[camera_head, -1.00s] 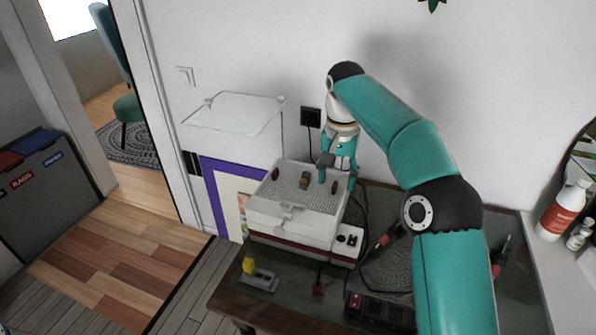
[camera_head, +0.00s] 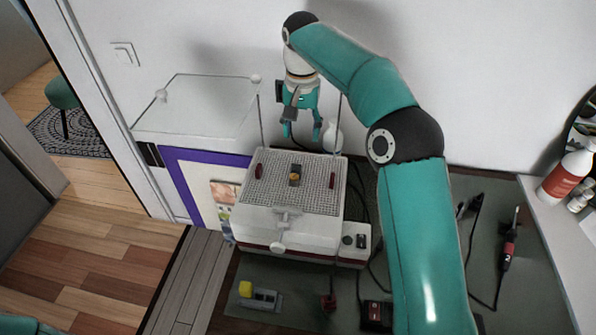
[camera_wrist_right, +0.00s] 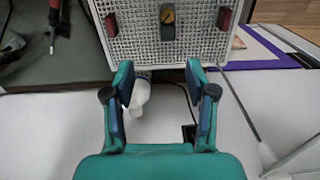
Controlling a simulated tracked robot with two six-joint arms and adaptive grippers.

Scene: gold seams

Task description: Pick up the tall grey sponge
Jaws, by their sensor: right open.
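A small dark grey block (camera_head: 295,175) with a gold round spot is at the middle of the white mesh top (camera_head: 315,199) of a box. It is the nearest match to the grey sponge, but I cannot tell that it is one. The right wrist view shows the grey block (camera_wrist_right: 168,24) at the top, beyond the fingertips. My right gripper (camera_head: 300,131) is open and empty, pointing down behind the box's back edge, apart from the block. It also shows in the right wrist view (camera_wrist_right: 161,84). My left gripper is not in view.
Two dark red pieces (camera_head: 259,171) (camera_head: 332,178) flank the block on the mesh. Thin upright rods stand at the box's back corners. A white bottle-like thing (camera_head: 332,137) is behind the box. A yellow block (camera_head: 245,288) on a grey holder and red-handled tools (camera_head: 510,240) lie on the table.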

